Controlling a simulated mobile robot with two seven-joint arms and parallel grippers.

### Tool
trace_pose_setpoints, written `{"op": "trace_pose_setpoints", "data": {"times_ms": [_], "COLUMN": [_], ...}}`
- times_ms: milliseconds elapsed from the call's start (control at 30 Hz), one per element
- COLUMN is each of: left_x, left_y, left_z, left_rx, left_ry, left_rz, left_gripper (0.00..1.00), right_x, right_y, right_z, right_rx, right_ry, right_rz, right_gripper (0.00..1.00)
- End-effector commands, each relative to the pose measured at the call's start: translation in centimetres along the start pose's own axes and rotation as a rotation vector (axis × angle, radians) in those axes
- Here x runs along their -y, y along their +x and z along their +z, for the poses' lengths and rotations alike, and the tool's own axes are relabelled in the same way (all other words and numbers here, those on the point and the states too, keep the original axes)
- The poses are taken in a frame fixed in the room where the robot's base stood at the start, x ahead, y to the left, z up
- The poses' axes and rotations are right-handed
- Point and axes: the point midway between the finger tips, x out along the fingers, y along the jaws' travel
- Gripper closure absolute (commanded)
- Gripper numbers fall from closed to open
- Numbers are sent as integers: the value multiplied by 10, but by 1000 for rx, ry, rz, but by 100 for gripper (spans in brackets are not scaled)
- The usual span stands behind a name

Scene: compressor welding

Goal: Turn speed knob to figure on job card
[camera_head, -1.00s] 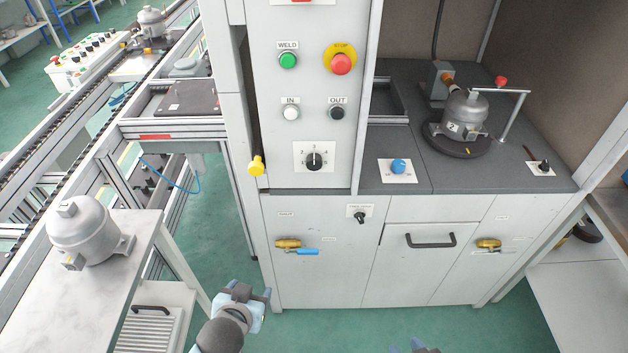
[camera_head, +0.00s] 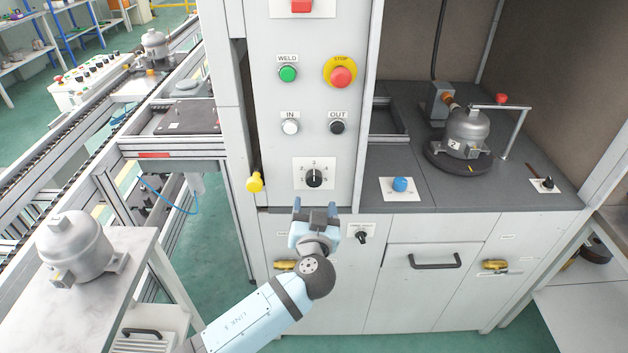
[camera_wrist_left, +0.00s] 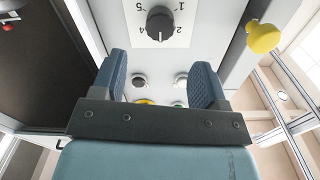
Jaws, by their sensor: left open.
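The black rotary knob (camera_head: 314,178) sits on a white numbered dial plate on the front of the grey control column. It also shows in the left wrist view (camera_wrist_left: 160,26), where some dial figures around it are visible. My left gripper (camera_head: 315,207) is open and empty, just below the dial plate in the head view. In the left wrist view its two blue fingertips (camera_wrist_left: 159,75) stand apart, with the knob beyond them. No job card can be made out. My right gripper is not in view.
Above the dial are the IN button (camera_head: 290,127), OUT button (camera_head: 337,127), green WELD button (camera_head: 288,74) and red STOP button (camera_head: 341,76). A yellow knob (camera_head: 254,182) juts out left of the dial. A smaller black switch (camera_head: 361,237) sits at lower right.

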Motion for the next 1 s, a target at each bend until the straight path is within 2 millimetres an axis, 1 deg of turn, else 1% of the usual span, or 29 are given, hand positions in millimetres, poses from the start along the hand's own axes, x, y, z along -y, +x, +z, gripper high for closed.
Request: {"op": "trace_pose_setpoints", "data": {"times_ms": [33, 200, 300, 400, 500, 600, 867, 900, 967, 1000], "left_x": [1, 1, 1, 0, 0, 0, 0, 0, 0, 0], "left_y": [13, 48, 65, 78, 85, 89, 90, 89, 89, 89], "left_z": [-4, -2, -2, -1, 0, 1, 1, 1, 1, 1], "left_rx": [-2, 0, 0, 0, 1, 2, 2, 2, 2, 2], "left_ry": [3, 3, 3, 2, 2, 0, 0, 0, 0, 0], "left_rz": [-2, -1, -1, -1, 0, 1, 1, 1, 1, 1], "left_gripper": [33, 33, 33, 33, 33, 33, 33, 42, 56, 65], "right_x": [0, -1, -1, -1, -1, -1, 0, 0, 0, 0], "right_y": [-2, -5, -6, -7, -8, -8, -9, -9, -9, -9], "right_z": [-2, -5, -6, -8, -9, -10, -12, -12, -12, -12], "right_rx": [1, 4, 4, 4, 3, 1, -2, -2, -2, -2], "right_ry": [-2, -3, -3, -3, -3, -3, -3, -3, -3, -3], "right_rz": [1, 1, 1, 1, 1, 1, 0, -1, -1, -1], "right_gripper": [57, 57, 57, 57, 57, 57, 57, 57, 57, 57]}}
